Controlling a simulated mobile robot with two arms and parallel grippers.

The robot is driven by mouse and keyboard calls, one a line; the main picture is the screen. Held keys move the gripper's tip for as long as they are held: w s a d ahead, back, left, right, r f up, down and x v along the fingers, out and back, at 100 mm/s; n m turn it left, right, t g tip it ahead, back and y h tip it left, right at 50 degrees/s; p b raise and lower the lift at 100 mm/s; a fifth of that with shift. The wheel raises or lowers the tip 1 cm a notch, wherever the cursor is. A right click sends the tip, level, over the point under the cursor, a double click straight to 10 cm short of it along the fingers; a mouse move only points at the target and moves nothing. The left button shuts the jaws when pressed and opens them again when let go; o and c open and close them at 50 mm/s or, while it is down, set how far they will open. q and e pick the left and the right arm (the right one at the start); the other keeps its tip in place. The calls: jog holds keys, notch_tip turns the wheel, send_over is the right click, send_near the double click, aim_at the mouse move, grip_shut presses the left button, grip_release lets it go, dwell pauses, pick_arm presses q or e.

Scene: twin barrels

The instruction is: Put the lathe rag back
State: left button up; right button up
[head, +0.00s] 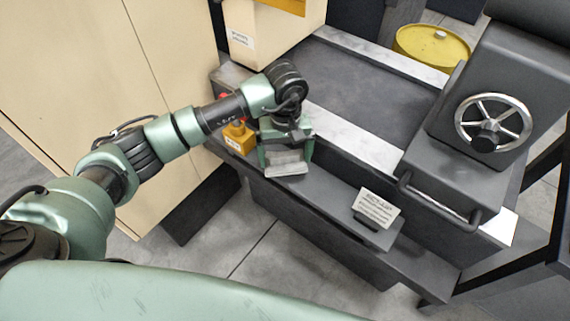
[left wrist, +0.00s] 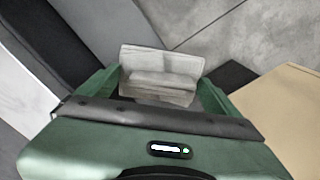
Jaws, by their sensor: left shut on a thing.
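The lathe rag (head: 286,169) is a light grey folded cloth. My left gripper (head: 286,158) points down and is shut on it, with a green finger on each side. The rag appears over the dark front ledge (head: 325,196) of the lathe; I cannot tell whether it touches the ledge. In the left wrist view the rag (left wrist: 160,75) sits between the fingers of my left gripper (left wrist: 157,92), with grey floor beyond. My right gripper is not in view.
A small printed sign (head: 377,208) stands on the ledge to the right. A yellow box (head: 239,138) with a red button is left of the gripper. A tailstock with a handwheel (head: 493,122) is at right. A yellow barrel (head: 432,46) stands behind. The ledge between rag and sign is clear.

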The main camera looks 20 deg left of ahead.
aim_at(285, 167)
pick_arm(q)
jog(key=shift+f, duration=0.6)
notch_tip(285, 167, down, 4)
jog(key=shift+r, duration=0.15)
jog(key=o, duration=0.9)
jog(key=shift+o, duration=0.3)
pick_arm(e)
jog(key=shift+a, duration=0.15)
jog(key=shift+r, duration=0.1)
